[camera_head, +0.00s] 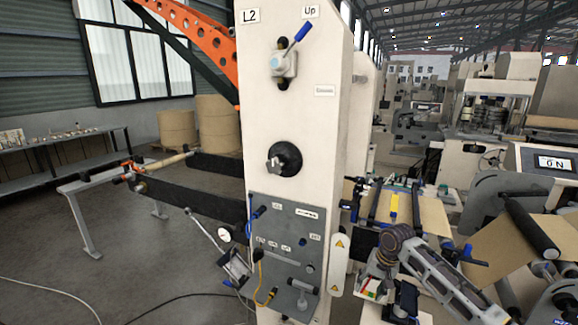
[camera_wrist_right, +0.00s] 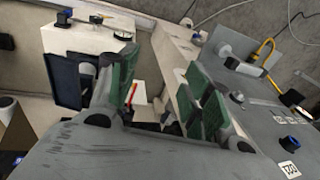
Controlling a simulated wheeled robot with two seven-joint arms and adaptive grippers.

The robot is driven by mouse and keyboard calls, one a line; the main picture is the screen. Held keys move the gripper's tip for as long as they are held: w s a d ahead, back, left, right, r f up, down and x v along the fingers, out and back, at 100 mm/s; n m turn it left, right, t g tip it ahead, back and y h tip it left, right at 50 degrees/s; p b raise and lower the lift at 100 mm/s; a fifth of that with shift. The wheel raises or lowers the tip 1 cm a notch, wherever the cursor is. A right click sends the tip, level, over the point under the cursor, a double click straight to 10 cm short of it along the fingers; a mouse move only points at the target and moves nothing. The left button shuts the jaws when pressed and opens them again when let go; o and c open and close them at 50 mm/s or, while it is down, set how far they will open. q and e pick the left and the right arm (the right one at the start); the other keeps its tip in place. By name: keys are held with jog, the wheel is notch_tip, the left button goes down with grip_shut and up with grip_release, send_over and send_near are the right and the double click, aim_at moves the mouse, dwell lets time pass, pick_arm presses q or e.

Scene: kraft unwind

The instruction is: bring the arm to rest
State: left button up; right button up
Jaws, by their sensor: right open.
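My right arm comes in from the lower right in the head view and bends at a dark round joint. My right gripper (camera_head: 376,284) is low, just right of the cream machine column (camera_head: 295,120). In the right wrist view my right gripper (camera_wrist_right: 163,92) is open. Its two green-padded fingers stand apart, and I see nothing held between them. The grey control panel (camera_head: 285,245) is to the left of the gripper in the head view. It also shows in the right wrist view (camera_wrist_right: 270,120). My left gripper does not show.
The column carries a blue-handled lever (camera_head: 290,55) and a black knob (camera_head: 284,159). A yellow cable (camera_head: 259,275) hangs at the panel. Brown paper (camera_head: 510,245) and rollers lie to the right. Open floor (camera_head: 130,265) is at left, with cables on it.

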jog(key=s+d+f, duration=0.1)
jog(key=s+f, duration=0.2)
jog(key=f, duration=0.8)
jog(key=s+d+f+n+t+h+b, duration=0.1)
jog(key=s+f, duration=0.2)
jog(key=f, duration=0.8)
jog(key=s+d+f, duration=0.2)
jog(key=s+f, duration=0.1)
jog(key=f, duration=0.9)
jog(key=s+f+n+b, duration=0.1)
jog(key=s+f+n, duration=0.1)
jog(key=s+f, duration=1.3)
jog(key=s+a+f+n, duration=0.1)
jog(key=s+f, duration=0.3)
jog(key=s, duration=0.7)
jog(key=s+a+f+n+g, duration=0.1)
jog(key=s+f, duration=0.3)
jog(key=s, duration=0.7)
jog(key=s+a+f+n+h, duration=0.1)
jog(key=s+f, duration=0.3)
jog(key=s, duration=0.7)
jog(key=shift+s+a+f+n+g+b, duration=0.25)
jog(key=shift+a+f+n+g+b, duration=0.15)
jog(key=shift+n, duration=0.3)
jog(key=shift+s, duration=0.1)
